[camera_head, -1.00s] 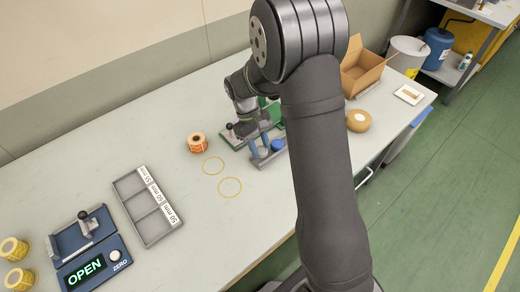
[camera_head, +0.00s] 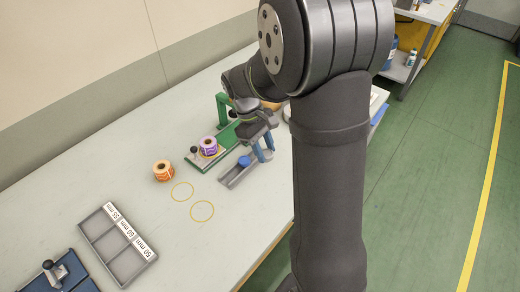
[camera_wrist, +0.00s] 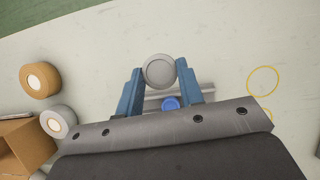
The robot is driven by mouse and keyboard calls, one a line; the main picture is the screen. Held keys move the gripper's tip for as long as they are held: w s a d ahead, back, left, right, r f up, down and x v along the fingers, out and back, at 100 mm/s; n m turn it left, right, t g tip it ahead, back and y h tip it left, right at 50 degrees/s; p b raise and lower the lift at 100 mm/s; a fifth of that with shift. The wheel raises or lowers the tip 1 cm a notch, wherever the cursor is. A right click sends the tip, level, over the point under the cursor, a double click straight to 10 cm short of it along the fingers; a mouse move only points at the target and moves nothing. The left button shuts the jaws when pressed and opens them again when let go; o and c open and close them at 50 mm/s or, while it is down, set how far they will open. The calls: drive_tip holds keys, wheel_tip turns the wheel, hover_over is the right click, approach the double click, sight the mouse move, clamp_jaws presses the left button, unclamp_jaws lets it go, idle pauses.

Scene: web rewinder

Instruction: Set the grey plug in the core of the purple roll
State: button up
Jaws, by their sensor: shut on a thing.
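The grey plug (camera_wrist: 159,72) is a round disc held between the blue fingers of my gripper (camera_wrist: 160,68) in the wrist view. In the head view my gripper (camera_head: 263,148) is just right of the grey plug holder, and I cannot make out the plug there. The purple roll (camera_head: 209,145), with a pale core, sits on a green fixture (camera_head: 228,134), left of my gripper and apart from it. I do not see the purple roll in the wrist view.
A grey holder (camera_head: 232,177) bears a blue plug (camera_head: 243,161). A tan roll (camera_wrist: 40,80), a grey roll (camera_wrist: 59,121) and a cardboard box (camera_wrist: 30,145) show left in the wrist view.

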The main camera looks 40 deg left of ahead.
drive_tip(key=shift+o, duration=0.7)
drive_tip(key=a+n+t, duration=0.1)
drive_tip(key=a+n, duration=0.3)
drive_tip(key=a, duration=0.1)
drive_tip(key=a+n+t+y, duration=0.1)
drive_tip(key=a+n+t, duration=0.1)
drive_tip(key=a+n, duration=0.2)
drive_tip(key=shift+s+a+f, duration=0.15)
drive_tip(key=shift+s+a, duration=0.05)
drive_tip(key=shift+a, duration=0.6)
drive_tip(key=shift+s+a+f+n+t+y, duration=0.2)
drive_tip(key=shift+s+a+f+n+y, duration=0.4)
drive_tip(key=shift+a+n, duration=1.2)
drive_tip(key=shift+s+a+f+n+t+y, duration=0.2)
drive_tip(key=shift+s+a+f+n+y, duration=0.45)
drive_tip(key=shift+a+n, duration=1.2)
drive_tip(key=shift+s+a+f+n+t+y, duration=0.2)
drive_tip(key=shift+s+a+f+n+y, duration=0.4)
drive_tip(key=shift+a+n, duration=1.2)
drive_tip(key=shift+w+a+f+m, duration=0.1)
drive_tip(key=shift+a+f+m, duration=0.15)
drive_tip(key=shift+f, duration=0.3)
drive_tip(key=shift+w+a+f+m, duration=0.1)
drive_tip(key=shift+a+f+m, duration=0.1)
drive_tip(key=shift+f, duration=0.3)
drive_tip(key=o, duration=1.3)
